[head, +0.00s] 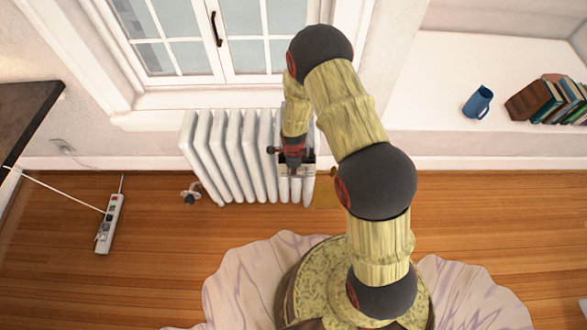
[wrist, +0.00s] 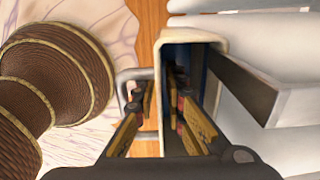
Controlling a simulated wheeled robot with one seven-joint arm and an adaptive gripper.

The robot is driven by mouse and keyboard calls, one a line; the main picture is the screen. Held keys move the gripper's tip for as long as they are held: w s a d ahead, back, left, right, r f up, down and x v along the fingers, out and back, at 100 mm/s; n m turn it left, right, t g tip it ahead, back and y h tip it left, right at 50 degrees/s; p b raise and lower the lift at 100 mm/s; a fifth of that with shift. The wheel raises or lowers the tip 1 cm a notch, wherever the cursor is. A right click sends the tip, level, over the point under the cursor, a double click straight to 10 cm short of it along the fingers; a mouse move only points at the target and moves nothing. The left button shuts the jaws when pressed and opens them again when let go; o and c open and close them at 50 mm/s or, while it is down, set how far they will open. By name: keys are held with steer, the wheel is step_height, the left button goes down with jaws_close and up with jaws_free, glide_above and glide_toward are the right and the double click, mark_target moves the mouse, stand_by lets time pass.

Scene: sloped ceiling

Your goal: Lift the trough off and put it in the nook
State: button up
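The trough (wrist: 159,60) is a narrow cream-rimmed box with a dark inside, hanging at the front of the white radiator (wrist: 285,80). In the head view the trough (head: 297,171) shows only in part beneath my gripper (head: 292,162). In the wrist view my gripper (wrist: 164,90) is open, with one finger outside the trough's wall and the other over its inside. A gap shows between the fingers, and firm contact cannot be made out. A grey metal loop (wrist: 121,80) sticks out from the trough's outer side. The nook (head: 425,85) is the white recess at right.
In the nook, a blue mug (head: 478,102) and a row of books (head: 555,100) stand towards the right; its left part is clear. A window (head: 205,35) is above the radiator. A power strip (head: 108,224) lies on the wooden floor near a dark table (head: 25,110).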

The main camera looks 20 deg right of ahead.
jaws_close()
steer(key=shift+r, duration=0.15)
stand_by(0.9)
steer(key=shift+r+p, duration=1.65)
steer(key=shift+r, duration=1)
steer(key=s+a+b, duration=0.3)
steer(key=s+a, duration=0.1)
steer(key=s, duration=0.9)
steer(key=shift+s+a+r+b, duration=0.15)
steer(key=shift+r+b, duration=0.25)
steer(key=shift+r, duration=0.05)
steer(key=shift+s, duration=0.1)
